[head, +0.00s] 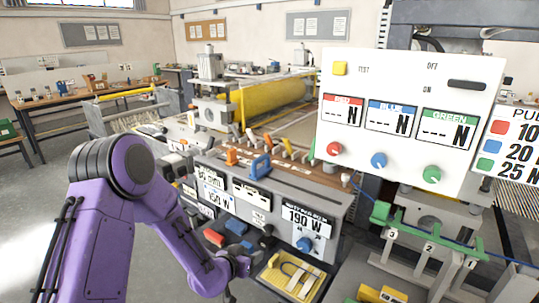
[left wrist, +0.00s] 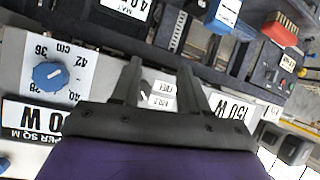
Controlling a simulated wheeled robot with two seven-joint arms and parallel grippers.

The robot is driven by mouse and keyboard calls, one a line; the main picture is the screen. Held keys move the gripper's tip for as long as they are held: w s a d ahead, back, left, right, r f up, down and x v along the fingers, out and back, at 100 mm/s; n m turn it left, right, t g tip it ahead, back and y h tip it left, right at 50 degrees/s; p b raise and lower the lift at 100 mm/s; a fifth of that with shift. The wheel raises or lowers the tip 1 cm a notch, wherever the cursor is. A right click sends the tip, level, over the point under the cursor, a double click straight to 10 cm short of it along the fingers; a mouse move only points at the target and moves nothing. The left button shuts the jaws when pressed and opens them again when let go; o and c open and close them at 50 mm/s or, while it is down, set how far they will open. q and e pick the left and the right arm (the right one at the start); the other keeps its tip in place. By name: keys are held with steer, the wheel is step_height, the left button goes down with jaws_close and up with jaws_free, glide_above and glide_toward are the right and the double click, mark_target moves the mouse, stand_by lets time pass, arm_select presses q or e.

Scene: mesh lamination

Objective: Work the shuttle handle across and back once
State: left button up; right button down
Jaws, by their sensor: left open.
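A blue upright handle (head: 261,167) stands on top of the grey machine (head: 325,190), with an orange handle (head: 231,157) to its left. I cannot tell for sure which one is the shuttle handle. My left gripper (head: 241,264) is low in front of the machine's front panel, below and apart from both handles. In the left wrist view its two dark fingers (left wrist: 158,82) are spread and empty, with small white labels (left wrist: 161,95) on the panel between them. A blue labelled part (left wrist: 222,14) shows at the top there. My right gripper is not in view.
A white control box (head: 405,115) with coloured knobs stands at the right. A blue dial (head: 304,243) is on the machine front; a yellow tray (head: 292,275) lies below. Green parts (head: 432,232) stand at lower right. The grey floor at left is open.

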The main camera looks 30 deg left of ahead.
arm_select(q)
steer(key=w+a+r+t, duration=0.1)
steer(key=r, duration=0.2)
steer(key=w+a+r+m+t, duration=0.1)
steer(key=w+r, duration=0.1)
steer(key=r, duration=0.2)
steer(key=w+a+r+m, duration=0.1)
steer(key=r, duration=0.3)
steer(key=shift+w+a+r+t+h, duration=0.1)
steer(key=shift+w+a+t+h, duration=0.2)
steer(key=shift+t, duration=0.1)
steer(key=m+t+h, duration=0.1)
steer(key=m+t, duration=0.2)
glide_toward(257, 162)
steer(key=w, duration=0.3)
steer(key=shift+w+a+p, duration=0.15)
steer(key=shift+a+p, duration=0.15)
steer(key=shift+p, duration=0.25)
steer(key=w, duration=0.3)
steer(key=w+p, duration=0.1)
steer(key=w, duration=0.2)
steer(key=w+p, duration=0.1)
steer(key=w, duration=0.3)
steer(key=shift+d+f, duration=0.3)
steer(key=shift+d, duration=0.2)
jaws_close()
